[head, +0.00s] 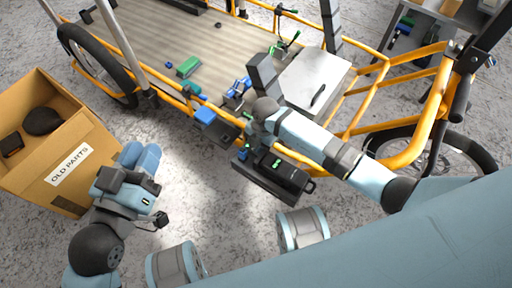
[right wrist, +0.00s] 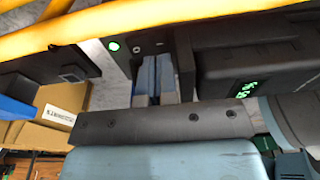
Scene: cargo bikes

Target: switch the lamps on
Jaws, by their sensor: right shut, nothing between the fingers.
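No lamp can be made out for certain. In the right wrist view a black panel (right wrist: 122,60) carries a small lit green light (right wrist: 114,46) with a small round button or socket (right wrist: 137,50) beside it. My right gripper (right wrist: 155,75) is shut and empty, its fingertips close to the panel just below that button; whether they touch it I cannot tell. In the head view the right gripper (head: 243,156) is low by the bike's near rail, mostly hidden by its own wrist. My left gripper (head: 140,160) is beside the cardboard box; its fingers are unclear.
A black battery unit (head: 285,172) with a green display is right of my right gripper. A black-and-blue unit (head: 206,114) hangs on the orange rail (head: 330,162). The OLD PARTS box (head: 70,165) stands left. Small parts lie on the cargo deck (head: 160,50).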

